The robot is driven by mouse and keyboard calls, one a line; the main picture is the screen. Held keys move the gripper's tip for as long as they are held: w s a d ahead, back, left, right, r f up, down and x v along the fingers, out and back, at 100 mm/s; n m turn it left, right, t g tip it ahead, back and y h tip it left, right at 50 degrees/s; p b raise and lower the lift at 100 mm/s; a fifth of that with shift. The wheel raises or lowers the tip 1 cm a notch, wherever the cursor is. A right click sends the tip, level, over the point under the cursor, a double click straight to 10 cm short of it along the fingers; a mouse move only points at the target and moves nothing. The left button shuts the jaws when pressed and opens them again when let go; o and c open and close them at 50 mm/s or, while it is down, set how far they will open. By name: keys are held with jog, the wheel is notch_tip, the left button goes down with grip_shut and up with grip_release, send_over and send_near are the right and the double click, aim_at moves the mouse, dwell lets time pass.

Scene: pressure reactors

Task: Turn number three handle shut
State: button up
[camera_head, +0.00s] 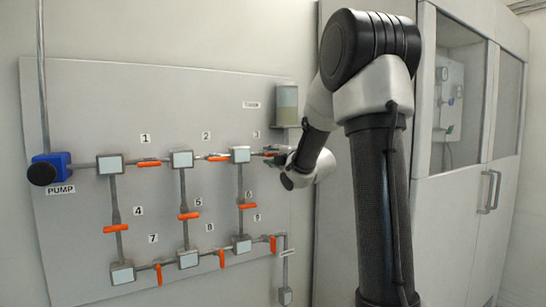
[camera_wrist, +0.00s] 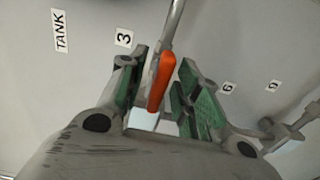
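The number three handle is an orange lever (camera_wrist: 161,80) below the "3" label (camera_wrist: 124,38) in the wrist view. It lies roughly in line with its grey pipe (camera_wrist: 174,24). In the head view only a bit of this handle (camera_head: 271,153) shows, the rest being hidden by my gripper (camera_head: 280,160). In the wrist view my gripper (camera_wrist: 164,64) is open, with green-padded fingers on either side of the handle. A gap shows between the handle and the right finger; whether the left finger touches it I cannot tell.
Several other orange handles, such as number two (camera_head: 218,158) and number six (camera_head: 246,206), sit on the pipe panel (camera_head: 85,100). A tank (camera_head: 287,105) is above number three. A blue pump (camera_head: 50,168) is at left, a cabinet (camera_head: 450,190) at right.

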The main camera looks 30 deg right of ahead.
grip_shut()
jog(key=shift+m, duration=0.5)
jog(key=m, duration=0.3)
jog(key=shift+m, duration=0.4)
jog(key=m, duration=0.4)
jog(key=shift+m, duration=0.3)
jog(key=m, duration=0.4)
jog(key=shift+f, duration=0.1)
jog(key=shift+m, duration=2.2)
